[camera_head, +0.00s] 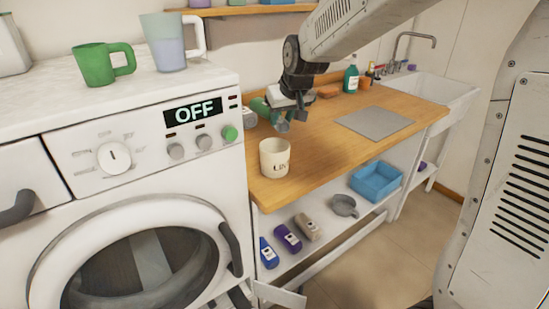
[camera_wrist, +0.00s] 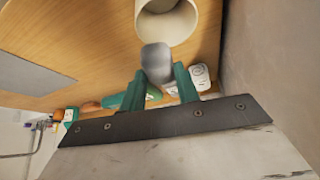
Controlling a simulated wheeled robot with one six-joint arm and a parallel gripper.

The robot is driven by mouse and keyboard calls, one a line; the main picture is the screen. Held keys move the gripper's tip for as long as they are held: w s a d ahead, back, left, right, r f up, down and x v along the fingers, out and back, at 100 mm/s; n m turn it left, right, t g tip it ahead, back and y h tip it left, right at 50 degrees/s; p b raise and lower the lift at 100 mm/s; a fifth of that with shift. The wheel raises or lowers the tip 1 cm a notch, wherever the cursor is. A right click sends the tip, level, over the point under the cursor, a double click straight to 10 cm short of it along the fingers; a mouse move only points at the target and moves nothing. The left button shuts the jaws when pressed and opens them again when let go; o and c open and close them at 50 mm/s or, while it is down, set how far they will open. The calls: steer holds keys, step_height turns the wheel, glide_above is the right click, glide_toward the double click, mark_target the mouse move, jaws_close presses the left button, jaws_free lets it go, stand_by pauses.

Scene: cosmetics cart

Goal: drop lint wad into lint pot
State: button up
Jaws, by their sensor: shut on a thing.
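The lint pot (camera_head: 275,157) is a cream cup with dark lettering, upright near the left end of the wooden counter. Its open mouth shows at the top of the wrist view (camera_wrist: 167,18). My gripper (camera_head: 291,117) is above the counter, behind and slightly right of the pot in the head view. In the wrist view its green fingers (camera_wrist: 160,78) are shut on the grey lint wad (camera_wrist: 156,58). The wad's far end overlaps the pot's near rim in that view; I cannot tell its height over the rim. Details of the wad are hard to see in the head view.
A washing machine (camera_head: 135,215) reading OFF stands left of the counter (camera_head: 330,150). A green bottle (camera_wrist: 122,100) lies behind my gripper. A grey mat (camera_head: 375,123) lies to the right, before the sink (camera_head: 440,88). A blue basket (camera_head: 376,181) sits on the lower shelf.

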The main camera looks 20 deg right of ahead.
steer(key=shift+f, duration=0.15)
steer(key=o, duration=1)
steer(key=shift+o, duration=0.2)
steer(key=v, duration=0.7)
steer(key=shift+s+r, duration=0.2)
steer(key=shift+r, duration=0.2)
steer(key=shift+a, duration=0.1)
steer(key=s+d+f+g, duration=0.1)
steer(key=s+f+g, duration=0.1)
steer(key=s, duration=1.4)
steer(key=s+d+f+m+g, duration=0.1)
steer(key=s+f+g, duration=0.1)
steer(key=s, duration=1.5)
steer(key=shift+s+d+f+g+h, duration=0.25)
steer(key=shift+d+f+g+h, duration=0.05)
steer(key=shift+d+f+h, duration=0.1)
